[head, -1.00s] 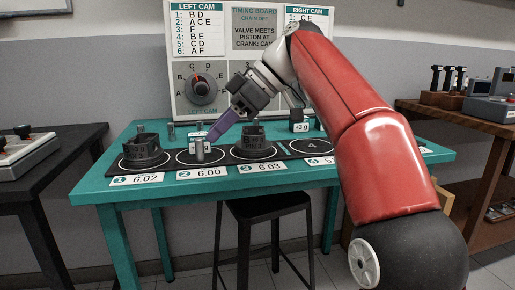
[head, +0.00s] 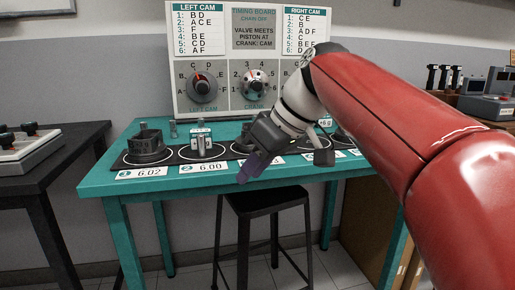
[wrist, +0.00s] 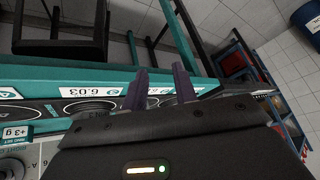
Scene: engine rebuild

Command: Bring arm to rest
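My gripper (head: 252,170) hangs at the front edge of the teal table (head: 110,187), in front of the third numbered place. In the wrist view, the two purple fingers of my gripper (wrist: 160,92) stand apart with nothing between them. My red arm reaches in from the right and hides the table's right part in the head view.
A black stool (head: 265,203) stands under the table's front edge. A dark piston (head: 146,148) sits on place 1 and a small metal part (head: 202,147) on place 2. The timing board (head: 253,40) stands behind. A dark side table (head: 50,170) is at left.

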